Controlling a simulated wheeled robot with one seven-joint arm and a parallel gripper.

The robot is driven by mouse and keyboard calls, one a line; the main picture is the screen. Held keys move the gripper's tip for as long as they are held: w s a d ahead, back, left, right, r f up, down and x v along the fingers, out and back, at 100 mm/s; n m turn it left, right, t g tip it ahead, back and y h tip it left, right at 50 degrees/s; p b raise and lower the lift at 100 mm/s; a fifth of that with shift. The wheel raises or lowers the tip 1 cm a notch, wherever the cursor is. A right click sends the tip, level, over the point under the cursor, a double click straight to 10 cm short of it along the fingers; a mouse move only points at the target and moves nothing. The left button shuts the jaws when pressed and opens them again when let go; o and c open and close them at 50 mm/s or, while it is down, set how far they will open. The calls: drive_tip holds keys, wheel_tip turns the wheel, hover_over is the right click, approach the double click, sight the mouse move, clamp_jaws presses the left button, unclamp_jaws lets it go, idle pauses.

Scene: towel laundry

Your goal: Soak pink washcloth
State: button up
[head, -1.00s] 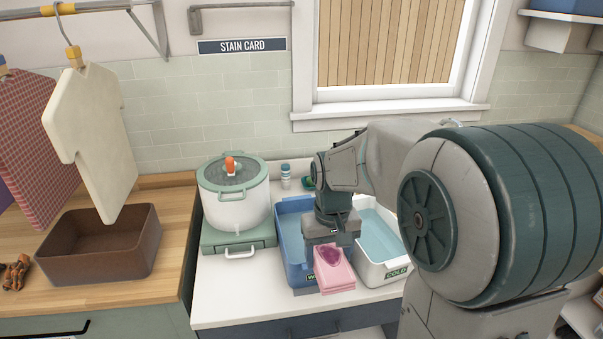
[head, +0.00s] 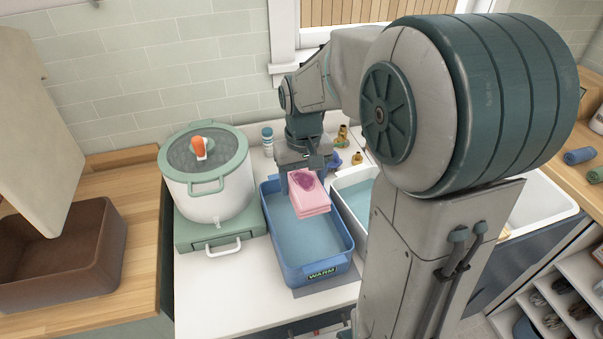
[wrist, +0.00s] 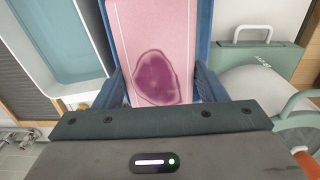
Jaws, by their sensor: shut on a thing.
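The pink washcloth (head: 309,197) is folded and has a dark purple stain on its top face. My gripper (head: 300,172) is shut on it and holds it over the far part of the blue tub (head: 331,269), which is labelled WARM and holds water. I cannot tell whether the cloth touches the water. In the wrist view the washcloth (wrist: 158,45) lies between my two fingers with the stain near the gripper body. The white tub (head: 350,183) with water stands right beside the blue one, partly hidden by my arm.
A white pot with a green lid (head: 207,165) stands on a green base (head: 221,236) left of the blue tub. A small bottle (head: 267,142) and brass fittings (head: 342,136) stand behind the tubs. A brown bin (head: 65,255) sits on the wooden counter at left.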

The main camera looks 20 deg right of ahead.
wheel_tip(320, 180, down, 11)
drive_tip(key=b, duration=0.8)
drive_tip(key=shift+r, duration=0.1)
drive_tip(key=o, duration=1.1)
drive_tip(key=shift+c, duration=0.2)
wheel_tip(320, 180, up, 8)
drive_tip(key=p, duration=0.6)
